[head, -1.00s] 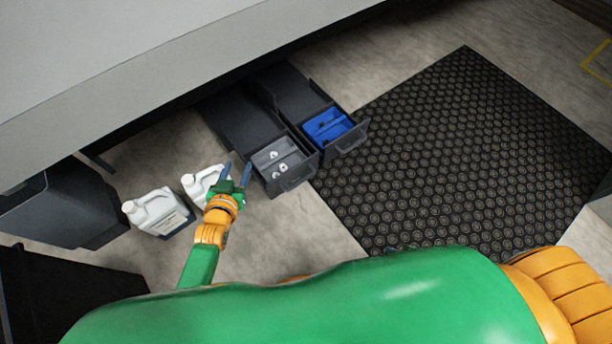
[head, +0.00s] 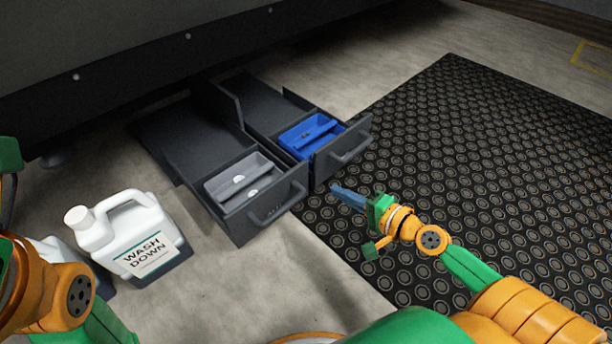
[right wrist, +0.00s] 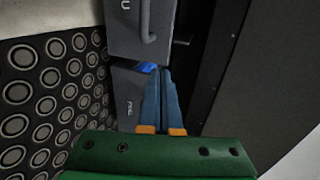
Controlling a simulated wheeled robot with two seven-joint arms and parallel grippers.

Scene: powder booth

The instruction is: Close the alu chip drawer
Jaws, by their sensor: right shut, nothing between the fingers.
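Two dark grey drawers stand pulled out under the booth in the head view. The left drawer (head: 232,222) holds a grey tray (head: 240,175) with a few pale chips. The right drawer (head: 325,168) holds a blue tray (head: 312,135). In the right wrist view, the upper drawer front (right wrist: 125,30) has a handle and a label ending in "U"; the rest of the word is cut off. My right gripper (head: 336,191) is shut and empty, just right of and below the blue-tray drawer's front. My left gripper (head: 10,160) is mostly cut off at the left edge.
A white "WASH DOWN" bottle (head: 130,235) stands left of the drawers, with another partly hidden behind my left arm. A black studded mat (head: 470,170) covers the floor at right. The booth's underside (head: 130,70) overhangs the drawers.

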